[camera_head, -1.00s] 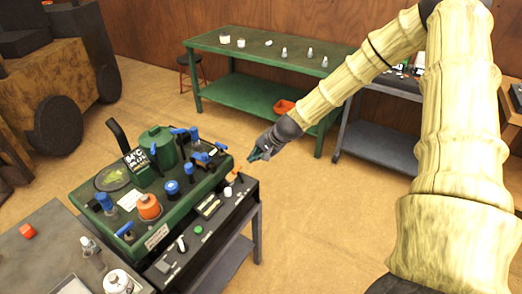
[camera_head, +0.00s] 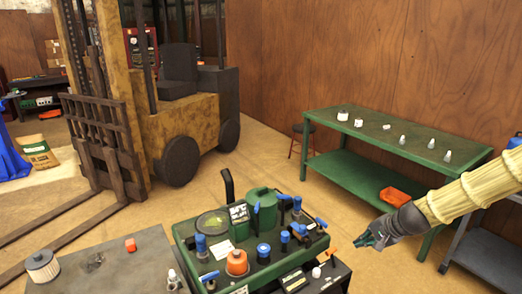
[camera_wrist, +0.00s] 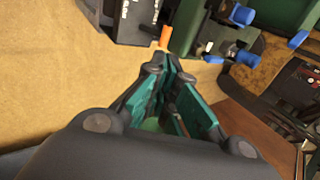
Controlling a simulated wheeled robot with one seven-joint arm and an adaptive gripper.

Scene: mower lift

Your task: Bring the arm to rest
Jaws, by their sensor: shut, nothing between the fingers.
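My arm comes in from the right edge of the head view in a pale, ribbed sleeve. My gripper (camera_head: 366,238) is at its end, over the floor to the right of the green machine panel (camera_head: 210,226). The gripper is shut and empty, apart from the panel. In the wrist view the gripper (camera_wrist: 168,66) shows its teal finger pads close together. Beyond its tips are an orange lever (camera_wrist: 164,37) and blue-handled valves (camera_wrist: 243,14).
A green workbench (camera_head: 345,164) with small bottles and an orange bin (camera_head: 394,196) stands behind my gripper. A grey cart (camera_head: 487,258) is at the right. A yellow forklift (camera_head: 190,113) stands at the back left. A grey table (camera_head: 110,262) is at front left. Floor between panel and bench is open.

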